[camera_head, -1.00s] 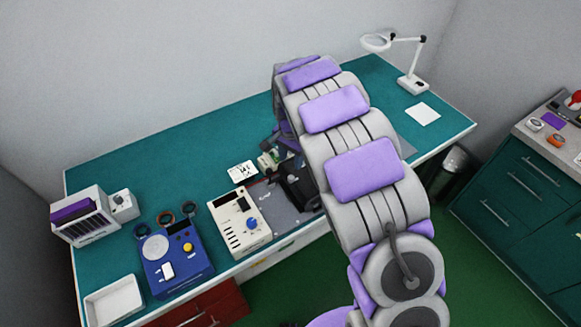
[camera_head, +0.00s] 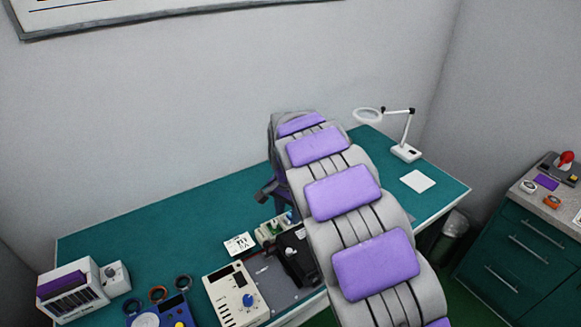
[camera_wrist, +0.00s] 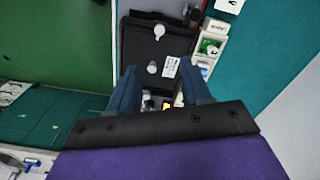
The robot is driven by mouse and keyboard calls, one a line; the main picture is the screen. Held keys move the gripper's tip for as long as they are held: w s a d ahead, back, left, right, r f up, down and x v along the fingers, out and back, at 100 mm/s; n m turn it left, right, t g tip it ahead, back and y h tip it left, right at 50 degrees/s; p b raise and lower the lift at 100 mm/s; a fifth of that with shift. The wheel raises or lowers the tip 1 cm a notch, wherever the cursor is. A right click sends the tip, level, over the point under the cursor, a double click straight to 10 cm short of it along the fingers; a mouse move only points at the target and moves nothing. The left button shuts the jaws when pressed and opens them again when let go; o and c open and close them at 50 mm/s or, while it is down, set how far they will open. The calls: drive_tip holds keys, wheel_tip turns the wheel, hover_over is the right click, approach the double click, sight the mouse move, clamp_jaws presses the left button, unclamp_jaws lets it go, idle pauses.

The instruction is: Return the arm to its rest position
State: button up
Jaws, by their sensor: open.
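My arm (camera_head: 343,192), grey with purple pads, arches over the teal bench (camera_head: 150,225) in the head view. My gripper shows in the wrist view (camera_wrist: 160,88) as two dark blue fingers spread apart, with nothing seen held between them. In the head view only a dark part of it shows, mostly hidden behind the arm. In the head view this black device (camera_head: 297,258) is partly hidden by my arm.
A cream meter box (camera_head: 235,294), a blue unit (camera_head: 160,316) and a white rack unit (camera_head: 72,291) stand at the bench's left front. A magnifier lamp (camera_head: 405,152) stands at the far right. A green drawer cabinet (camera_head: 525,250) is at right. The bench's back left is clear.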

drive_tip(key=s+d+r+n+b, duration=0.1)
drive_tip(key=s+d+r, duration=0.2)
drive_tip(key=s+d, duration=0.4)
drive_tip(key=s+d+r+n+b, duration=0.1)
drive_tip(key=s+d+r+b, duration=0.15)
drive_tip(key=s+d, duration=0.5)
drive_tip(key=s+d+f+n+g+b, duration=0.1)
drive_tip(key=s+n, duration=0.1)
drive_tip(key=s, duration=1.1)
drive_tip(key=s+d+f+n, duration=0.1)
drive_tip(key=s+f+n, duration=0.1)
drive_tip(key=s, duration=1.1)
drive_tip(key=shift+n+g+b, duration=0.35)
drive_tip(key=shift+n+g, duration=0.05)
drive_tip(key=shift+w, duration=0.1)
